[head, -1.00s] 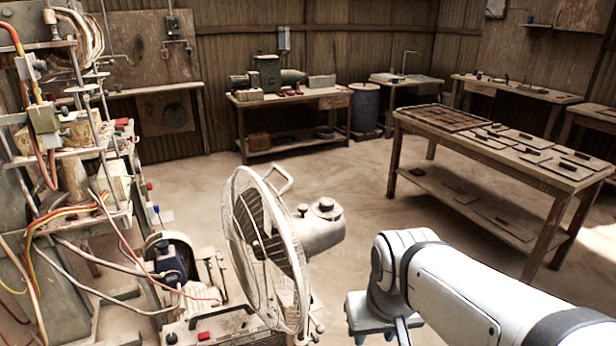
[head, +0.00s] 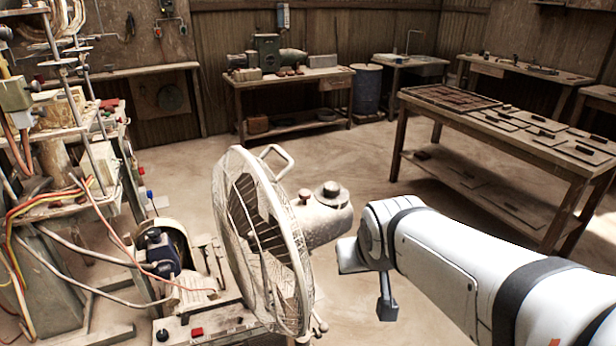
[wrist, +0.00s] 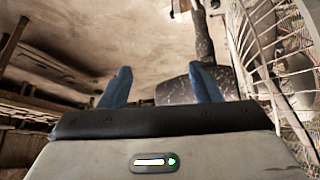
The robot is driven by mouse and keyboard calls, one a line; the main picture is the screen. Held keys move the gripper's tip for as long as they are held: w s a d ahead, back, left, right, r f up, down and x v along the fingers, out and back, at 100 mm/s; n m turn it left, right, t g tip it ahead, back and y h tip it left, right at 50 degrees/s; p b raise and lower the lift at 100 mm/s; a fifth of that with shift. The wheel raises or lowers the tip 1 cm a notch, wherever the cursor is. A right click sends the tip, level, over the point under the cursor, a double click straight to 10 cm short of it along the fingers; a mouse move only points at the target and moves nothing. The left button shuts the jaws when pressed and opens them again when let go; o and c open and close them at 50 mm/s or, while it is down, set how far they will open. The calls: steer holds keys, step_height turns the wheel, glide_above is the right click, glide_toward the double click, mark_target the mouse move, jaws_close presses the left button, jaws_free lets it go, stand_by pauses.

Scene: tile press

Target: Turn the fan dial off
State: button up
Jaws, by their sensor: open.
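The fan (head: 232,205) stands left of my arm in the head view, its round wire cage facing left. Its motor housing (head: 325,222) sticks out to the right, with a dark round knob (head: 329,188) and a small reddish knob (head: 305,196) on top. I cannot tell which control is the fan dial or how it is set. My gripper (head: 388,306) hangs just right of the motor housing, apart from it in the picture. In the wrist view my gripper (wrist: 161,78) has its two blue fingers wide apart, nothing held. The fan cage (wrist: 283,45) shows at the right there.
A cluttered machine with hanging wires (head: 60,215) stands at the left. A low unit with a red button (head: 197,332) sits beside the fan. A wooden table (head: 510,140) with flat plates stands at the right. Open floor (head: 400,180) lies behind the fan.

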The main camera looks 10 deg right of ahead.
mark_target(335, 192)
steer(key=w+t+b, duration=0.3)
steer(key=w+b, duration=0.1)
steer(key=w+r+t+y+b, duration=0.1)
steer(key=w+t+b, duration=0.3)
steer(key=w+r+n+t+b, duration=0.1)
steer(key=w+t+b, duration=0.3)
steer(key=w+b, duration=0.1)
steer(key=shift+w+a+y, duration=0.1)
steer(key=shift+a+y, duration=0.2)
steer(key=shift+w+a+r+t+b, duration=0.2)
steer(key=shift+w+r+t+b, duration=0.15)
steer(key=shift+r+t, duration=0.1)
steer(key=w, duration=0.5)
steer(key=w+b, duration=0.1)
steer(key=w, duration=0.1)
steer(key=shift+w+a+r, duration=0.1)
steer(key=shift+w+a, duration=0.05)
steer(key=shift+a, duration=0.15)
steer(key=c, duration=1)
steer(key=shift+y, duration=0.3)
